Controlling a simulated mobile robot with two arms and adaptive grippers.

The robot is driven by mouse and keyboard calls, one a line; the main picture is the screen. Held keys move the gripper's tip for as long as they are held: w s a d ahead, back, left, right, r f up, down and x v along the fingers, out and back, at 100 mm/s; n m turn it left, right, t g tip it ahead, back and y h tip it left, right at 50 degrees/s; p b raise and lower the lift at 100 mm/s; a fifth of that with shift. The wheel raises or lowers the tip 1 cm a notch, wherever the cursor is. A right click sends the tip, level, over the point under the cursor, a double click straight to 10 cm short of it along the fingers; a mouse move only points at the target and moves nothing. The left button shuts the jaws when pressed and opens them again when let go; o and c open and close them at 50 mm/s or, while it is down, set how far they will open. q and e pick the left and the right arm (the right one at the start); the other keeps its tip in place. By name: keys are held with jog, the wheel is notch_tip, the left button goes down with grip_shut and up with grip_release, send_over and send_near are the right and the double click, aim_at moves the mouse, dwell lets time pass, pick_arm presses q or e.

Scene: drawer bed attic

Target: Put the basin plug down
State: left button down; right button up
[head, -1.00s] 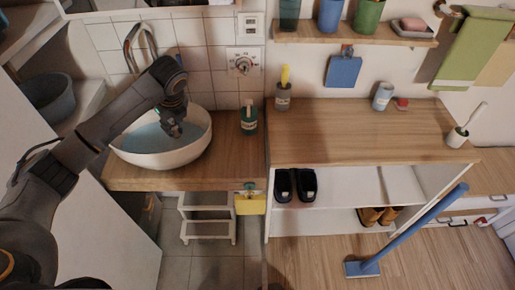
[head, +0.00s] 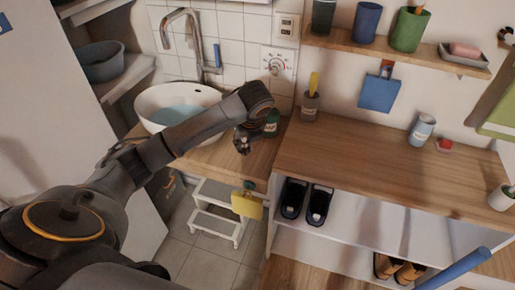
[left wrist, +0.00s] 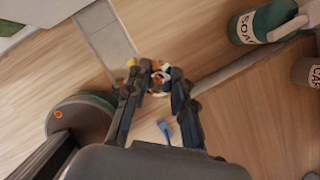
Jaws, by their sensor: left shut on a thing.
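My left gripper (head: 243,146) has its arm across the basin's front edge and hangs over the wooden counter (head: 222,160), in front of the green soap bottle (head: 271,123). In the left wrist view its fingers (left wrist: 157,84) are shut on a small whitish and orange thing (left wrist: 158,76), which I take for the basin plug. The fingers hide much of it, and I cannot tell whether it touches the wood. The white basin (head: 150,104) holds bluish water and stands to the left. My right gripper is not in view.
The soap bottle also shows in the left wrist view (left wrist: 262,22), beside a grey cup (left wrist: 308,72). A yellow cloth (head: 246,205) hangs at the counter's front. A tap (head: 192,45) stands behind the basin. The wide wooden top (head: 375,160) to the right is mostly clear.

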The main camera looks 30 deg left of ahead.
pick_arm(q)
jog(key=w+f, duration=0.6)
jog(key=shift+w+a, duration=0.2)
jog(key=shift+w, duration=0.05)
jog(key=shift+w+f, duration=0.3)
jog(key=shift+f, duration=0.05)
notch_tip(320, 180, down, 3)
jog(key=shift+f, duration=0.15)
jog(key=c, duration=1.1)
grip_release()
jog(key=shift+f, duration=0.1)
jog(key=shift+c, duration=0.2)
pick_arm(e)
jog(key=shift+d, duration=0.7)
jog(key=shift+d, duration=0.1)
